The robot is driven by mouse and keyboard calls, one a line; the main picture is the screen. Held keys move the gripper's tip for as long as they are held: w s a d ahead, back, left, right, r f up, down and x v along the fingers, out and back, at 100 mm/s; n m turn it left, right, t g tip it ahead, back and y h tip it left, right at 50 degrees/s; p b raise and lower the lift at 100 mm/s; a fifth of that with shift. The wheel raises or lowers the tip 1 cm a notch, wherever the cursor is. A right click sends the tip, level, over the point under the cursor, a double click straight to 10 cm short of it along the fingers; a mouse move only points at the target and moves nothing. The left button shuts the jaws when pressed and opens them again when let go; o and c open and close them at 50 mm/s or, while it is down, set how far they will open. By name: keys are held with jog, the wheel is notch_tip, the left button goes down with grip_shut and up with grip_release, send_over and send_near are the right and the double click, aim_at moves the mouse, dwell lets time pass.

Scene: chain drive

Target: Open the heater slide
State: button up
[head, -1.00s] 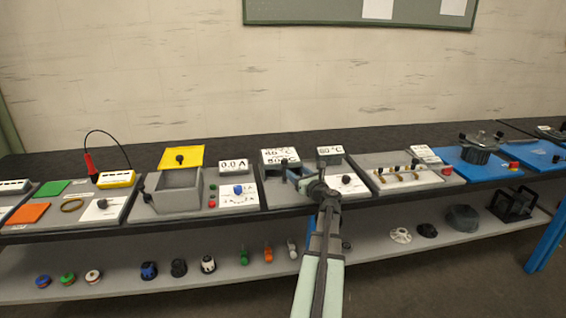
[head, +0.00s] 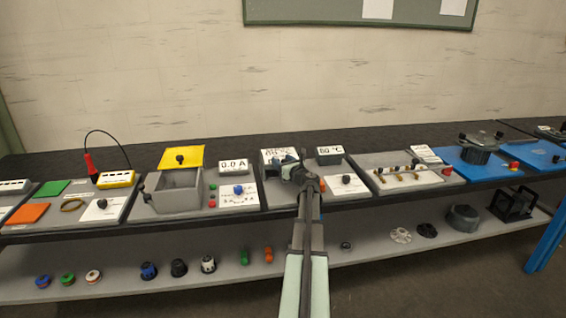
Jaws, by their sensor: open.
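The grey heater panel (head: 274,199) lies on the bench near the middle. Its rear left display (head: 273,155) is partly covered by my gripper, and its rear right display (head: 329,151) reads about 80 °C. A white plate with a black knob (head: 346,180) is at the panel's right. A small reddish-brown part (head: 322,184) shows just right of my arm. My gripper (head: 288,168) is open over the panel's left rear part. The heater slide cannot be made out clearly; my gripper and wrist cover that area. I cannot tell whether the jaws touch anything.
Left of the panel stands a grey box (head: 179,192) with red and green buttons beside it. Right of it is a panel with brass fittings (head: 405,176). A lower shelf (head: 205,282) holds several small parts. The strip of bench behind the panels looks clear.

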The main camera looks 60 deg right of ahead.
grip_shut()
dwell(0.5)
